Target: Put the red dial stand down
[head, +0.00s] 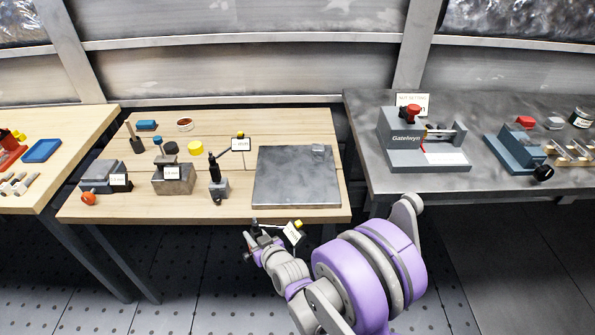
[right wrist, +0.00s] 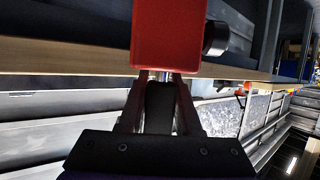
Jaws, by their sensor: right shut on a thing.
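The red dial stand shows in the right wrist view as a red block (right wrist: 168,35) with a black knob on its right side. My right gripper (right wrist: 158,82) is shut on it, below the red block in that view. In the head view my right gripper (head: 262,243) is in front of the middle table's front edge, below the grey plate. The held stand's white tag (head: 293,234) and a yellow part show beside it; its red base is mostly hidden there. My left gripper is not in view.
The middle wooden table holds a bare grey plate (head: 297,177). A darker bench (head: 360,130) with a Gatelwyn device (head: 410,140) is on the right.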

